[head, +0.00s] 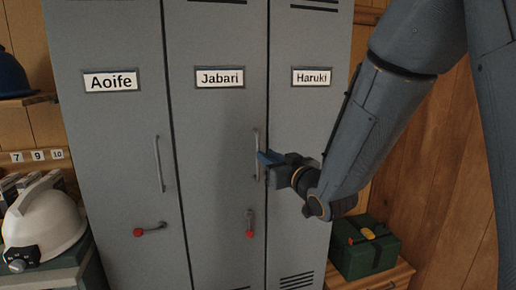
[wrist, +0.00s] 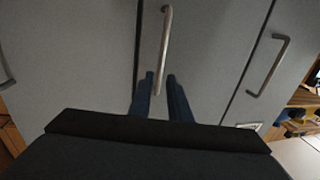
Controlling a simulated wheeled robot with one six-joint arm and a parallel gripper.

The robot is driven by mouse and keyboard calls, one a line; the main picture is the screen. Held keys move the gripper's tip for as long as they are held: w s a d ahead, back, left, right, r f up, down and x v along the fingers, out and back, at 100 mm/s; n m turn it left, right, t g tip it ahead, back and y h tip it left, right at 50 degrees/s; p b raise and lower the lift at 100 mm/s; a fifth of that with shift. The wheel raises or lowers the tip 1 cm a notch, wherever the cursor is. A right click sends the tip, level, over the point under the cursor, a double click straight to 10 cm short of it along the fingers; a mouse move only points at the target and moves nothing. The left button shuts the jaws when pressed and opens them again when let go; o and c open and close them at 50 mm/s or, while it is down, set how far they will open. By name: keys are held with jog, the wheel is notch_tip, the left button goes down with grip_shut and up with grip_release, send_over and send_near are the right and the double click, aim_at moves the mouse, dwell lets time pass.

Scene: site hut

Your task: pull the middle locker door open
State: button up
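The middle locker door (head: 215,140), labelled "Jabari", looks shut and flush with its neighbours. Its upright bar handle (head: 256,150) is near the door's right edge. Below it a red-tipped lever (head: 250,225) hangs straight down. My gripper (head: 266,158) is at the handle, coming from the right. In the wrist view the handle (wrist: 166,45) runs down between the two blue fingertips (wrist: 161,78). The fingers stand apart with a gap around the bar. I see no clear contact.
The left door "Aoife" (head: 115,130) has its red-tipped lever (head: 148,229) lying nearly level. The right door "Haruki" (head: 305,120) is partly behind my arm. A white helmet (head: 45,222) sits at left; a green box (head: 362,250) stands on a low wooden surface at right.

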jog(key=p+x, duration=0.2)
jog(key=x, duration=0.4)
jog(key=shift+w+a, duration=0.2)
jog(key=shift+w, duration=0.15)
grip_shut()
